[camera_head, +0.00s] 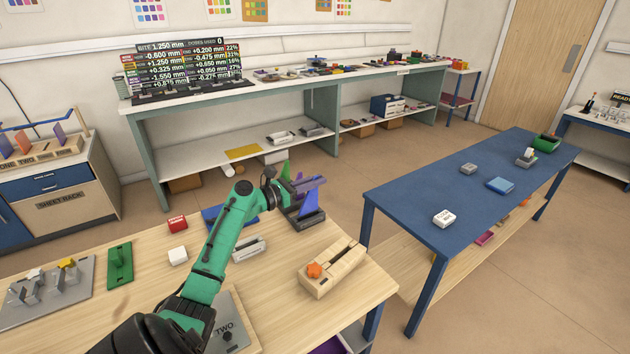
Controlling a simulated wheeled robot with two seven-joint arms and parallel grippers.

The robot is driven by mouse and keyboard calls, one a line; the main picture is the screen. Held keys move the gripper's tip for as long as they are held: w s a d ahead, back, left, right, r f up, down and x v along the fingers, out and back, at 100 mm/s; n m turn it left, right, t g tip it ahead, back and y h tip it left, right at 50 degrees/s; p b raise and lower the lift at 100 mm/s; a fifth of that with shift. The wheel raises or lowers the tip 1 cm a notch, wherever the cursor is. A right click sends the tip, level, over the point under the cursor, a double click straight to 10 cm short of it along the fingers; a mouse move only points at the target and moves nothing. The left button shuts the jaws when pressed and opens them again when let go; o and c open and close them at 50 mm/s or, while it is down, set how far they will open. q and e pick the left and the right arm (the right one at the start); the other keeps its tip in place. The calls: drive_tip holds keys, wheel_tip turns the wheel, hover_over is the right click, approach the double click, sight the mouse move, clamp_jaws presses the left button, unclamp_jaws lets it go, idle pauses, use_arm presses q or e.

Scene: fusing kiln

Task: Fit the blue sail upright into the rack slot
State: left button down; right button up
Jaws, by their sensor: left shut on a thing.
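My left gripper (312,184) reaches across the wooden table from the lower left and is shut on the blue sail (308,204). The sail is a blue-violet plate that shows just below the fingers, roughly upright, over a dark slotted holder (310,220) at the table's far edge. I cannot tell whether its lower edge sits in that holder or only in front of it. A wooden rack marked ONE and TWO (42,152) stands on the cabinet at the far left, with coloured upright sheets in it. My right gripper is not in view.
The wooden table (130,290) bears a wooden block with an orange knob (333,270), a grey holder (249,248), a red box (177,223) and a green plate (119,264). A blue table (440,190) stands right, with floor between it and the back bench (290,80).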

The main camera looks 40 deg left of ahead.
sight(307, 194)
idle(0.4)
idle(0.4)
use_arm(q)
drive_tip(key=shift+f+b, duration=0.8)
drive_tip(key=shift+f, duration=1)
drive_tip(key=c, duration=0.8)
unclamp_jaws()
drive_tip(key=shift+c, duration=0.2)
drive_tip(key=shift+s, duration=0.15)
